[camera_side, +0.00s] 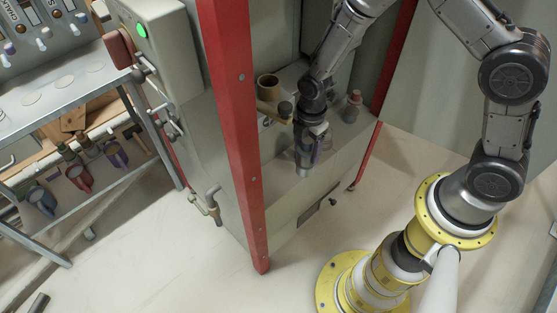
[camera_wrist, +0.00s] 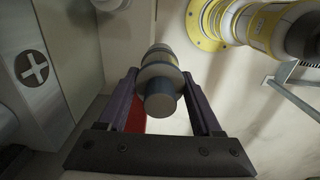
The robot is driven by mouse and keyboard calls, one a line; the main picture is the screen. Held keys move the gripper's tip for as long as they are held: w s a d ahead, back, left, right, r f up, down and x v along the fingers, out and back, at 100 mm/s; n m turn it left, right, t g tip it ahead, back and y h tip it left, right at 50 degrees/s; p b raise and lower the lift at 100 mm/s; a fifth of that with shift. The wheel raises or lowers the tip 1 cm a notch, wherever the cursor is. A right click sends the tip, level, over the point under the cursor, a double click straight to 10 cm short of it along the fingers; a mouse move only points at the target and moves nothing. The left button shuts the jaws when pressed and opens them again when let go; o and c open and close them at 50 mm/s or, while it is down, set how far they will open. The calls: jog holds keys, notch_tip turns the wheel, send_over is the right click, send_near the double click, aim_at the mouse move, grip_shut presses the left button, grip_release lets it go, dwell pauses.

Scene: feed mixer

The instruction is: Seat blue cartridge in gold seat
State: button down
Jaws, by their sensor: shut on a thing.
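My gripper (camera_side: 316,138) is shut on a stubby cylinder, the blue cartridge, which has a blue-grey band and a pale body. The cartridge shows between the two dark purple fingers in the wrist view (camera_wrist: 160,88), standing out beyond them. In the side view only its grey lower end (camera_side: 303,166) shows below the fingers, near the front of the machine's ledge. A gold-brown round cup (camera_side: 268,86), which looks like the gold seat, stands on the ledge to the left of and behind my gripper. The cartridge is apart from it. The seat is not recognisable in the wrist view.
A red post (camera_side: 232,140) stands left of the ledge. A dark-topped knob (camera_side: 285,108) is close to my gripper's left. A grey cabinet with a green light (camera_side: 142,30) and a rack of mugs (camera_side: 80,177) are farther left.

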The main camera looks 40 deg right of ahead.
jog(key=w+a+f, duration=0.1)
jog(key=w+f, duration=0.8)
jog(key=f, duration=0.1)
jog(key=shift+a+f, duration=0.25)
jog(key=shift+a, duration=0.1)
jog(key=shift+w+f, duration=0.1)
jog(key=shift+f, duration=0.05)
jog(key=shift+c, duration=0.3)
grip_release()
